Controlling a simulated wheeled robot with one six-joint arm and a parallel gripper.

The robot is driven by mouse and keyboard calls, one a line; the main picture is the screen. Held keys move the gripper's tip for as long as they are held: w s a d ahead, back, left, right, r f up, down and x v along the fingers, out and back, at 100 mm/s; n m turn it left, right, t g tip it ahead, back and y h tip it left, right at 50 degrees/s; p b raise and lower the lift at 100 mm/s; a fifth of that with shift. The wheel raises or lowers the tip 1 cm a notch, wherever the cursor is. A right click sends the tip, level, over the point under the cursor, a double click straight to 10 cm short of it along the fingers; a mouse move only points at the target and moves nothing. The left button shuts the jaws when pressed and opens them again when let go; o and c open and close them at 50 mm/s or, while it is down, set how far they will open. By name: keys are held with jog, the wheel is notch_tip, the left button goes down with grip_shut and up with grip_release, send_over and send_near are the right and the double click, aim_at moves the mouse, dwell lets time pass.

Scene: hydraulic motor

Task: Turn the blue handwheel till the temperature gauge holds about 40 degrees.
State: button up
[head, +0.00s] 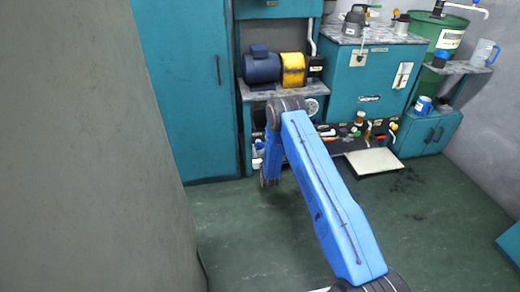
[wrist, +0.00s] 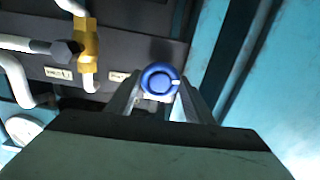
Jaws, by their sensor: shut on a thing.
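The blue handwheel (wrist: 160,79) shows in the wrist view as a small round blue knob with a white mark at its right side. My gripper (wrist: 158,88) is shut on the handwheel, with one finger on each side of it. In the head view my blue arm hides the gripper and the handwheel. A round white dial (wrist: 24,130) shows at the lower left of the wrist view, partly cut off; its reading is too small to tell.
A brass valve fitting (wrist: 87,45) with white pipes is left of the handwheel in the wrist view. A teal cabinet (head: 182,85) stands left of the motor (head: 262,66). A pale tray (head: 374,161) lies low at the right. The green floor (head: 440,215) at the right is mostly clear.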

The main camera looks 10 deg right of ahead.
dwell(0.3)
jog(key=o, duration=1)
jog(key=shift+o, duration=0.2)
jog(key=shift+s, duration=0.15)
jog(key=s, duration=1.7)
